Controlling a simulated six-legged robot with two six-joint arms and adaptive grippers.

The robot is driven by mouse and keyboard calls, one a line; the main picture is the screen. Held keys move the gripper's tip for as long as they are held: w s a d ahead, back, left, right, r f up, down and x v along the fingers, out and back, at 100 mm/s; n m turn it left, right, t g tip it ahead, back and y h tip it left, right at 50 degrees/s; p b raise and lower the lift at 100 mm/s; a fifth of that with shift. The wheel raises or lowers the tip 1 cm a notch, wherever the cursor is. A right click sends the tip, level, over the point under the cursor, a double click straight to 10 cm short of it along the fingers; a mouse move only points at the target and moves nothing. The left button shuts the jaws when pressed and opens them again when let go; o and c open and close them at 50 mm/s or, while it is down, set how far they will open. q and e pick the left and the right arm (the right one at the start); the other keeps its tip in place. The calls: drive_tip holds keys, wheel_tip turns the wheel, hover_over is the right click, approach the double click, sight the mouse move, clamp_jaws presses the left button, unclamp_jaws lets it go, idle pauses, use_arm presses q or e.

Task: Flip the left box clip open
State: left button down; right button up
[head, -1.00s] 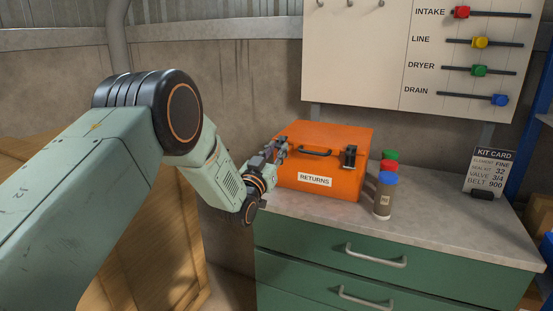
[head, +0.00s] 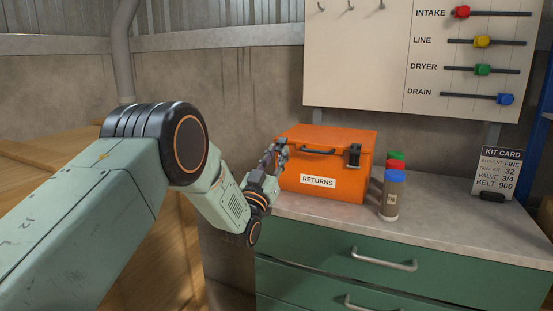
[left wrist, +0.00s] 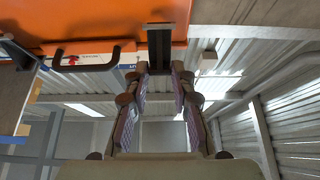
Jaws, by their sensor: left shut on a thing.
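The orange RETURNS box (head: 335,188) stands closed on the counter, its dark handle (head: 317,151) on the front. Its right clip (head: 354,156) is dark and sits upright against the front. My left gripper (head: 279,149) is at the box's upper left front corner and covers the left clip in the head view. In the left wrist view the left clip (left wrist: 160,45) is a dark bar on the orange face, with the fingertips (left wrist: 160,68) shut on its end. Whether the clip has swung from the box is hard to tell. My right gripper is not in view.
Several bottles with coloured caps (head: 391,195) stand right of the box. A kit card (head: 498,172) stands farther right. Green drawers with handles (head: 383,260) are below the counter. A panel with coloured sliders (head: 482,70) hangs behind. The counter's front right is clear.

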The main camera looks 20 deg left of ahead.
use_arm(q)
drive_tip(key=shift+r, duration=0.2)
drive_tip(key=c, duration=1.1)
unclamp_jaws()
drive_tip(key=shift+f, duration=0.15)
drive_tip(key=v, duration=1.2)
